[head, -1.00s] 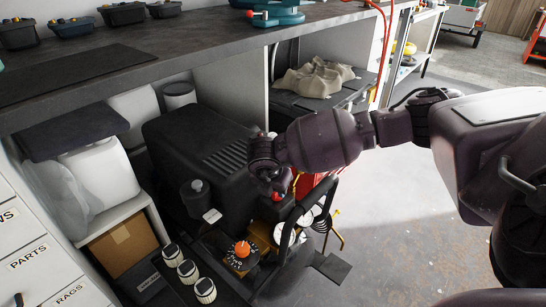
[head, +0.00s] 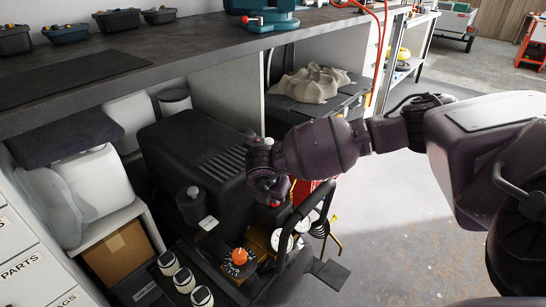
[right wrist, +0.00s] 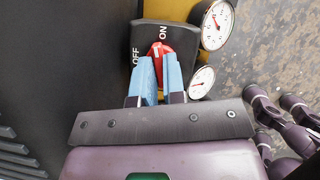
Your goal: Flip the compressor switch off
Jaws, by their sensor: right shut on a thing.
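The compressor (head: 190,150) is a black ribbed unit under the workbench. Its red switch (right wrist: 159,49) sits on a black plate (right wrist: 150,30) with OFF printed at left and ON at upper right. A white mark shows on the switch; I cannot tell which word it points to. My right gripper (right wrist: 158,75) has its blue fingers on both sides of the switch and is shut on it. In the head view my right gripper (head: 270,192) is at the front right of the compressor and mostly hides the switch. My left gripper is not in view.
Two white gauges (right wrist: 216,25) sit right of the switch plate. An orange dial (head: 239,257) and a black tube handle (head: 309,205) stand close to my right gripper. The workbench (head: 200,55) overhangs the compressor. Open floor (head: 400,225) lies to the right.

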